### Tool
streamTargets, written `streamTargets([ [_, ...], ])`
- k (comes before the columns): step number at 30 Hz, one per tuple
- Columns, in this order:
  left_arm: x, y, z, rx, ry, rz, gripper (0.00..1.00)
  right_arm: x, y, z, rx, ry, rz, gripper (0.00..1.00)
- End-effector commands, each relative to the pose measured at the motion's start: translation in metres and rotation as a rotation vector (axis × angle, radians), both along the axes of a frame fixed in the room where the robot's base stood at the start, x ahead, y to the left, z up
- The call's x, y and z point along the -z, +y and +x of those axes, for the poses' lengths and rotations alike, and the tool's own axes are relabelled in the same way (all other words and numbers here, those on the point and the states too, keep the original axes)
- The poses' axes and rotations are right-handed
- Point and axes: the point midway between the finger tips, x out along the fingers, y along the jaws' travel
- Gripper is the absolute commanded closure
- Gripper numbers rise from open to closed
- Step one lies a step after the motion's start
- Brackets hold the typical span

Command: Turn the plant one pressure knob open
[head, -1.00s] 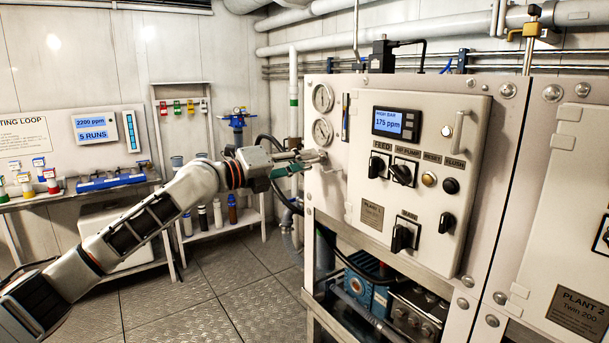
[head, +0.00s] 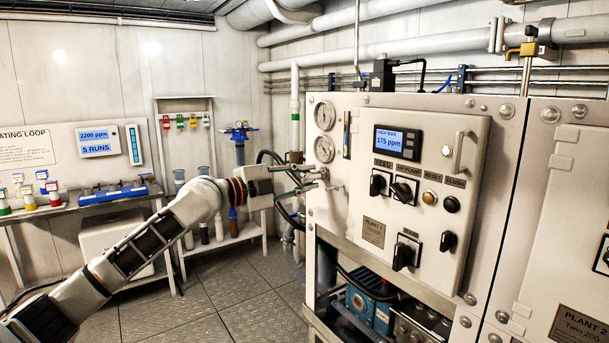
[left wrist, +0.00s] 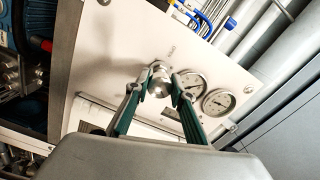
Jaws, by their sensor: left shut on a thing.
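The pressure knob (left wrist: 158,82) is a small round silver knob on the pale panel of plant one, below two round gauges in the head view. In the left wrist view the green-padded fingers of my left gripper (left wrist: 160,84) stand on both sides of it and are shut on it. In the head view my left gripper (head: 306,178) reaches the panel's left edge, and the fingers largely hide the knob. The knob's turn angle cannot be read. My right gripper is not in view.
Plant one's panel carries a display (head: 397,141) reading 175 ppm and several black switches. The gauges (head: 324,115) sit just above my gripper. A hinged door handle (head: 457,152) sticks out at the right. The floor (head: 235,295) in front is clear.

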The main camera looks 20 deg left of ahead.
Motion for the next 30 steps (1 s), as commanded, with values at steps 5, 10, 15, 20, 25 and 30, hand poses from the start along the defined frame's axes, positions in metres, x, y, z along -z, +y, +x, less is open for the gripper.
streamTargets([
  [5, -0.001, -0.001, 0.0, 0.001, 0.106, -0.133, 0.98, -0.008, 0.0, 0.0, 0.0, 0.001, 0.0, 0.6],
  [10, -0.001, -0.001, 0.0, 0.0, 0.206, -0.261, 0.98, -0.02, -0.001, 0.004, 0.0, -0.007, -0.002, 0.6],
  [15, 0.0, -0.001, 0.0, 0.001, 0.305, -0.387, 0.98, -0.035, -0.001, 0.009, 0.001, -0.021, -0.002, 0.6],
  [20, 0.0, -0.001, -0.001, 0.0, 0.4, -0.507, 0.98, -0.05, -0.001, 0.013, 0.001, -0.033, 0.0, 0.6],
  [25, -0.001, -0.001, 0.0, 0.0, 0.499, -0.634, 0.98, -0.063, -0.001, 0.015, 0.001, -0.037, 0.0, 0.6],
  [30, 0.0, -0.001, 0.0, 0.0, 0.598, -0.762, 0.98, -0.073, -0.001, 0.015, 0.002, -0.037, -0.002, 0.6],
])
